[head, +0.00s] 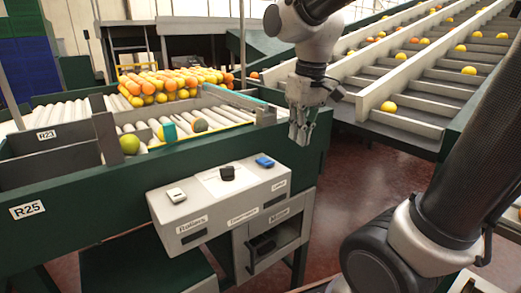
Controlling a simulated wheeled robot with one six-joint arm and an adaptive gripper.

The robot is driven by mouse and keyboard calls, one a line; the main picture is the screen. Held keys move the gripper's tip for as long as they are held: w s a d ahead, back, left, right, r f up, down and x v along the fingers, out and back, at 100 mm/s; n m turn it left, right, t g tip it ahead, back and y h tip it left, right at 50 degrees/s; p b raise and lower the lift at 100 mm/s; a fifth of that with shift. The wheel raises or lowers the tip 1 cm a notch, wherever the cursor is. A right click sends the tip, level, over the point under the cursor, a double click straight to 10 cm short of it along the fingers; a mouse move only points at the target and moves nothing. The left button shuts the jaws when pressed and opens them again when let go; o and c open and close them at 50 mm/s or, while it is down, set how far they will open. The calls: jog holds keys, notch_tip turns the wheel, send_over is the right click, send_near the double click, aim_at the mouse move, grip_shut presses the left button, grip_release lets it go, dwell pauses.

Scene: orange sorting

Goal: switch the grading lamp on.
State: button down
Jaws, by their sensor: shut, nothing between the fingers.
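A grey control box (215,222) is mounted on the front of the green sorting bench. On its sloped top are a white switch (176,195) at the left, a black knob (227,173) in the middle and a blue switch (264,161) at the right. The label under the white switch reads "Rollers"; the other labels are too small to read surely. My gripper (300,139) is shut and empty, pointing down, above and to the right of the blue switch and apart from it. I cannot make out the grading lamp itself.
White rollers (60,110) run along the bench, with a green fruit (129,144) near its front edge. Many oranges (165,84) lie behind. A stepped conveyor (440,95) carries fruit at the right. An open grey cubby (283,246) is below the box.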

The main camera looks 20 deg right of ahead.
notch_tip(320, 180, up, 3)
jog(key=n+g, duration=0.1)
jog(key=g, duration=0.1)
send_over(265, 161)
jog(key=w+a, duration=0.1)
jog(key=w, duration=0.2)
notch_tip(265, 161, up, 4)
jog(key=g, duration=0.1)
jog(key=shift+h, duration=0.4)
jog(key=f, duration=0.4)
jog(key=s+f, duration=0.1)
jog(key=f, duration=0.4)
jog(key=s+d+f, duration=0.1)
jog(key=f, duration=0.4)
jog(key=shift+s, duration=0.2)
